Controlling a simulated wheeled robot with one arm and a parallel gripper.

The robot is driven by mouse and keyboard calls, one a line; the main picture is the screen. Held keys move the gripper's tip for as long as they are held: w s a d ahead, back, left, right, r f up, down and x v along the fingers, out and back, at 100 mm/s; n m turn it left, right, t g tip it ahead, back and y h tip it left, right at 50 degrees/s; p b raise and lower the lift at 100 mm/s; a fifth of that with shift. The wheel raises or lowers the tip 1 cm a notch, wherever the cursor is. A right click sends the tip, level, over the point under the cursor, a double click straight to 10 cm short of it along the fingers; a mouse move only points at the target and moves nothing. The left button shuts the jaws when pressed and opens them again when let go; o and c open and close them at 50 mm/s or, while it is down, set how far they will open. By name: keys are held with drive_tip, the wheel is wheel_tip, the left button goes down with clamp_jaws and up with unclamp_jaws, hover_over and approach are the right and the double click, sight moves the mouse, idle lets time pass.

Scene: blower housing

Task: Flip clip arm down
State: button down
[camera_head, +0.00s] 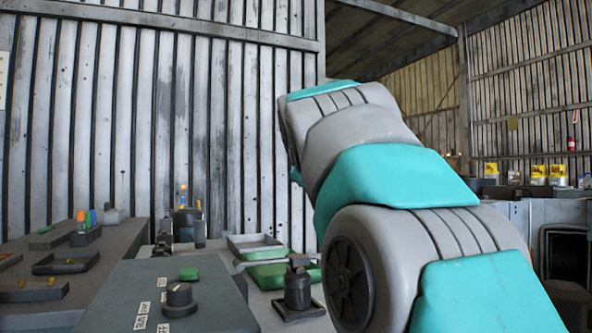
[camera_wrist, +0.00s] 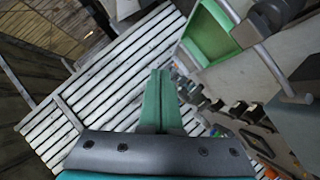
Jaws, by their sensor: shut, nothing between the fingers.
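What looks like the clip is a dark post (camera_head: 298,290) on a square base, in the middle of the bench in the head view. A thin grey arm (camera_head: 262,261) sticks out level from its top to the left. In the wrist view a grey rod (camera_wrist: 266,58) with a short crossbar end, beside a dark body (camera_wrist: 278,14), shows at upper right and appears to be this clip arm. My gripper (camera_wrist: 160,73) has its green fingers together and empty, apart from the rod and to its left in the picture. The head view does not show my gripper.
A dark panel with a knob (camera_head: 179,298), a green button (camera_head: 189,273) and labels stands in front. Behind the post are a green tray (camera_head: 270,276) and a grey tray (camera_head: 256,245). A side bench (camera_head: 110,262) holds several small parts. A ribbed wall (camera_head: 150,110) closes the back.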

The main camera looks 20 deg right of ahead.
drive_tip(key=d+f+m+y+b, duration=0.2)
drive_tip(key=d+f+m+y, duration=0.2)
drive_tip(key=f, duration=0.8)
drive_tip(key=shift+d+f+g+y, duration=0.15)
drive_tip(key=shift+d+g+y, duration=0.2)
drive_tip(key=shift+d, duration=0.6)
drive_tip(key=shift+f, duration=0.15)
drive_tip(key=s+a+r, duration=0.2)
drive_tip(key=s+r, duration=0.7)
drive_tip(key=r, duration=0.1)
drive_tip(key=shift+s+p, duration=0.15)
drive_tip(key=shift+p, duration=0.3)
drive_tip(key=shift+d+r, duration=0.1)
